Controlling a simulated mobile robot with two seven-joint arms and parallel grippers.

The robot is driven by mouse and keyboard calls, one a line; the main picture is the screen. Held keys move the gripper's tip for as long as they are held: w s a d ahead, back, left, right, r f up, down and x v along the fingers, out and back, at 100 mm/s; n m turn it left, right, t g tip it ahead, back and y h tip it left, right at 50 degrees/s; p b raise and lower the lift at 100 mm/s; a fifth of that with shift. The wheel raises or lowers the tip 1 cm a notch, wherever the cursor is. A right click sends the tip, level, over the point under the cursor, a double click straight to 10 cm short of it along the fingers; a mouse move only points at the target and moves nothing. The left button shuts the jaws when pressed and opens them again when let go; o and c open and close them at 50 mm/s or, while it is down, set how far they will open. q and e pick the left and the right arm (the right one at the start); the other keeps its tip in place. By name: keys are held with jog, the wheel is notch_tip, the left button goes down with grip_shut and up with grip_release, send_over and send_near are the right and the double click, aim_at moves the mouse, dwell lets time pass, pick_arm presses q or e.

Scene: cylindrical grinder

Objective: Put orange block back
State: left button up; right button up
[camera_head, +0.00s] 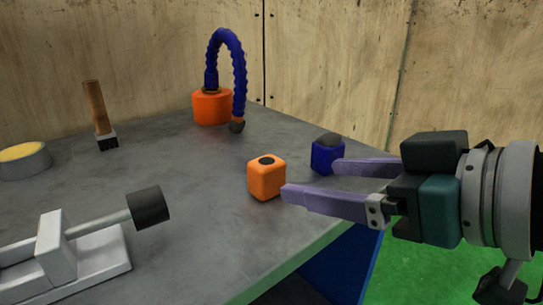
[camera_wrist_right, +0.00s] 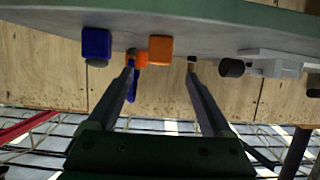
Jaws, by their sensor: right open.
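The orange block (camera_head: 266,180), with a dark round spot on top, sits on the grey table near its right edge. My right gripper (camera_head: 312,180) comes in from the right, open and empty. Its near fingertip is close to the block's right side; I cannot tell whether they touch. The right wrist view is upside down; there the orange block (camera_wrist_right: 160,49) lies ahead, between the lines of the two fingers of the right gripper (camera_wrist_right: 162,72). My left gripper is not in view.
A blue block (camera_head: 325,157) with a dark top stands beside the far finger. Behind are an orange base with a blue hose (camera_head: 211,106), a brush (camera_head: 97,112) and a yellow-topped tin (camera_head: 24,161). A grey fixture (camera_head: 75,260) with a black cylinder stands front left. The table's middle is clear.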

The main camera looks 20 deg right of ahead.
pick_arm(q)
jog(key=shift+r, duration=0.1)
pick_arm(e)
jog(key=s+d+f+m+g+h, duration=0.1)
jog(key=s+f+g+h, duration=0.1)
jog(key=s+f+g, duration=0.2)
jog(key=s+d+f+m+g+h, duration=0.1)
jog(key=s+f+g, duration=0.4)
jog(key=s, duration=0.8)
notch_tip(320, 180, down, 3)
jog(key=shift+s+h, duration=0.25)
jog(key=shift+h, duration=0.45)
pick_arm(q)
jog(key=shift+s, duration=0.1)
pick_arm(e)
jog(key=shift+s+d, duration=0.1)
jog(key=shift+s, duration=0.05)
